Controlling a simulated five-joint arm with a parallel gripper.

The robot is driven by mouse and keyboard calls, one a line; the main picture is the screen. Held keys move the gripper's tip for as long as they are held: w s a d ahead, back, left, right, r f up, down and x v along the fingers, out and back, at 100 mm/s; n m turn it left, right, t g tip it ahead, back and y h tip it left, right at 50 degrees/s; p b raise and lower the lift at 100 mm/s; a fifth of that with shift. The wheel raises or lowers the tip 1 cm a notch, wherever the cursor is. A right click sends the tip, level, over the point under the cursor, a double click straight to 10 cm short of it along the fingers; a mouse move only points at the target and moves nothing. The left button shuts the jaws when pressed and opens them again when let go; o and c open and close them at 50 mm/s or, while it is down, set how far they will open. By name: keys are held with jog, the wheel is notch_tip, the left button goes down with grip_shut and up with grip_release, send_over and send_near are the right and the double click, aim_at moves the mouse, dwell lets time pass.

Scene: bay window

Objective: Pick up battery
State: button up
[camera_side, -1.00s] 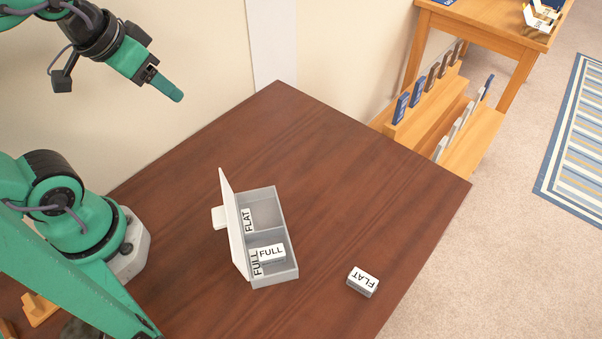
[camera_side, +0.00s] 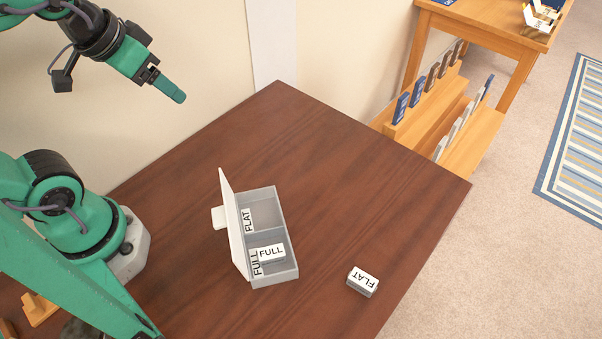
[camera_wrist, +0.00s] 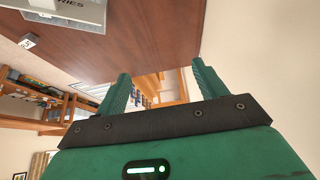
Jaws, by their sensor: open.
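A white and grey battery marked FLAT (camera_side: 363,281) lies on the brown table, right of the case. A battery marked FULL (camera_side: 271,253) lies in the front compartment of the open grey case (camera_side: 287,205), which is labelled FULL. The rear compartment, labelled FLAT, looks empty. The case lid (camera_side: 231,222) stands up on its left side. My gripper (camera_side: 178,95) is high at upper left, well away from the case and both batteries. In the wrist view its fingers (camera_wrist: 160,82) are apart with nothing between them. A small pale block (camera_wrist: 28,41), too small to identify, also shows there.
A wooden step shelf (camera_side: 440,117) with several small upright items stands beyond the far edge. A wooden side table (camera_side: 480,24) stands behind it.

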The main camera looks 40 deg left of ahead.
jog(key=w+d+g+h, duration=0.1)
jog(key=w+d+g, duration=0.1)
jog(key=w+d, duration=0.55)
jog(key=n+g+y, duration=0.1)
jog(key=g, duration=0.3)
send_over(363, 279)
jog(key=f, duration=1.6)
jog(key=shift+w+a+f, duration=0.2)
jog(key=shift+w+a, duration=0.05)
jog(key=shift+a, duration=0.1)
jog(key=shift+s+d+f, duration=0.15)
jog(key=shift+d, duration=0.1)
jog(key=shift+d+f, duration=0.1)
jog(key=shift+f, duration=3.85)
